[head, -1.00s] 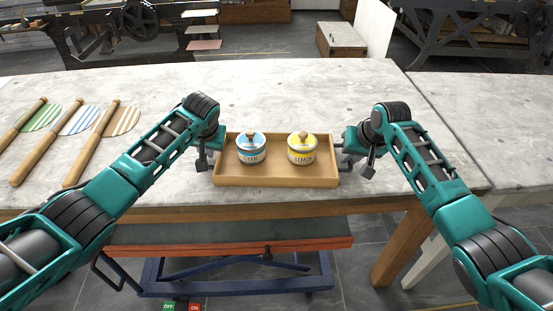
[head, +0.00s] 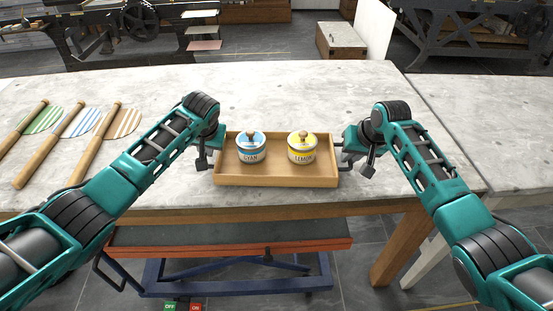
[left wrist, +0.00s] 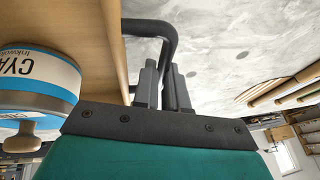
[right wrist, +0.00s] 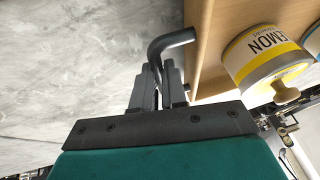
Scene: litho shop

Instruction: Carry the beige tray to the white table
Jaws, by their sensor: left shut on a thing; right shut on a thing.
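The beige tray (head: 276,181) is a shallow wooden box with dark bar handles at its ends, level over the front of the near table. It holds a blue-banded CYAN jar (head: 251,149) and a yellow-banded LEMON jar (head: 301,150), both upright. My left gripper (head: 203,160) is shut on the left handle, which shows in the left wrist view (left wrist: 160,28). My right gripper (head: 366,162) is shut on the right handle, which shows in the right wrist view (right wrist: 172,42). I cannot tell whether the tray touches the tabletop. A pale-topped table with a white leg (head: 428,258), probably the white table, stands at right.
The near table (head: 290,95) has a mottled pale top and wooden frame. Several striped paddles (head: 90,150) lie at its left. A red-edged cart (head: 230,245) is below its front. The right table's top (head: 500,125) is clear where visible. Presses stand behind.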

